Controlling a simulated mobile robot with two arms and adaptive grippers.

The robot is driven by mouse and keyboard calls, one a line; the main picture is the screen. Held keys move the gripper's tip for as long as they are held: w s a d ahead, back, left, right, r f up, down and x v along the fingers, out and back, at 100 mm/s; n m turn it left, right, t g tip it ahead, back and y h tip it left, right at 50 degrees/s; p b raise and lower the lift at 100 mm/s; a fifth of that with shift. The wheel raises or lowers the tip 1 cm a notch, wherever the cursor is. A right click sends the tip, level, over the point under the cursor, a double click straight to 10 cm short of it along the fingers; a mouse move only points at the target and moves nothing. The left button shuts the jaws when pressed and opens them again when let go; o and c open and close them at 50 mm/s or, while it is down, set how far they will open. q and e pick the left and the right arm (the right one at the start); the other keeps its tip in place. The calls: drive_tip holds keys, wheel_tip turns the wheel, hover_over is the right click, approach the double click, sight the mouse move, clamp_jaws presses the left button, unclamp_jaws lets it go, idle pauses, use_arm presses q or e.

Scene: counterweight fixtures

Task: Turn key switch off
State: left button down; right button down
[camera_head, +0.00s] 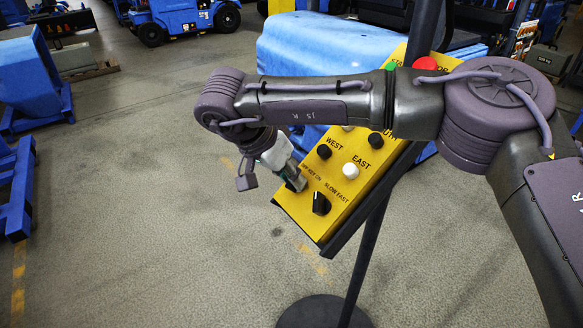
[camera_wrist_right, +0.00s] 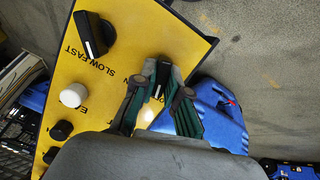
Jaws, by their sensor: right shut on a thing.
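A yellow control panel (camera_head: 343,205) stands tilted on a dark post. Its key switch, labelled OFF, KEY and ON, is at the panel's lower left and is mostly hidden by my right gripper in the head view. My right gripper (camera_head: 293,180) reaches down onto it from the left side. In the right wrist view, the fingertips of my right gripper (camera_wrist_right: 160,74) are closed around the sides of the key switch's dark knob (camera_wrist_right: 162,78), which has a pale mark. My left gripper is not in view.
A black SLOW/FAST selector knob (camera_head: 321,203) sits close beside the key switch. White and black push buttons, a green button (camera_head: 391,66) and a red button (camera_head: 425,63) are higher up. A blue machine (camera_head: 300,50) stands behind.

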drive_tip(key=n, duration=0.1)
drive_tip(key=n+p, duration=0.1)
drive_tip(key=n, duration=0.1)
drive_tip(key=n+p, duration=0.1)
drive_tip(key=shift+s+f+h, duration=0.1)
drive_tip(key=shift+f+h, duration=0.15)
drive_tip(key=shift+h, duration=0.05)
drive_tip(key=shift+n, duration=0.3)
drive_tip(key=c, duration=1.2)
unclamp_jaws()
drive_tip(key=shift+a, duration=0.1)
drive_tip(key=shift+a+r, duration=0.15)
drive_tip(key=shift+r, duration=0.35)
drive_tip(key=v, duration=1.1)
